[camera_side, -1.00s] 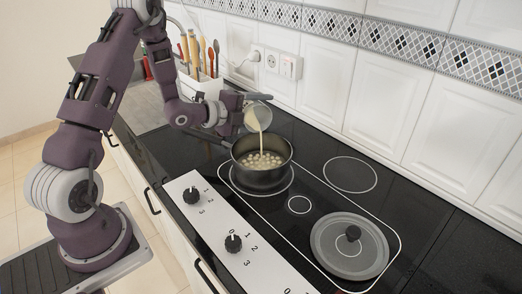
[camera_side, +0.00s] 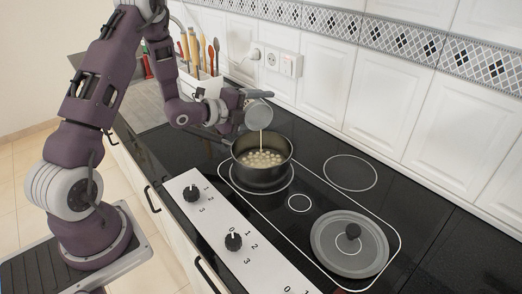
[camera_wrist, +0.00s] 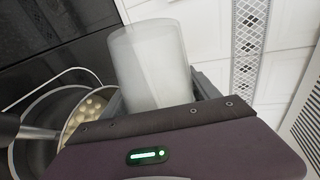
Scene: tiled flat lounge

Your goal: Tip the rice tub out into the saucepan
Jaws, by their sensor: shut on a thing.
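My gripper (camera_side: 250,102) is shut on the rice tub (camera_side: 259,117), a pale translucent cup, and holds it tipped above the saucepan. A thin pale stream falls from the tub into the pan. In the wrist view the tub (camera_wrist: 152,65) stands out beyond my gripper's dark edge. The saucepan (camera_wrist: 38,108) shows at the lower left there, partly cut off. How much is left inside the tub cannot be told.
A glass lid (camera_side: 350,245) with a dark knob lies on the right-hand ring. The ring behind it (camera_side: 350,174) is bare. A white utensil holder (camera_side: 207,88) stands behind my wrist. Wall sockets (camera_side: 281,64) and a tiled wall bound the back. Control knobs (camera_side: 233,241) line the front.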

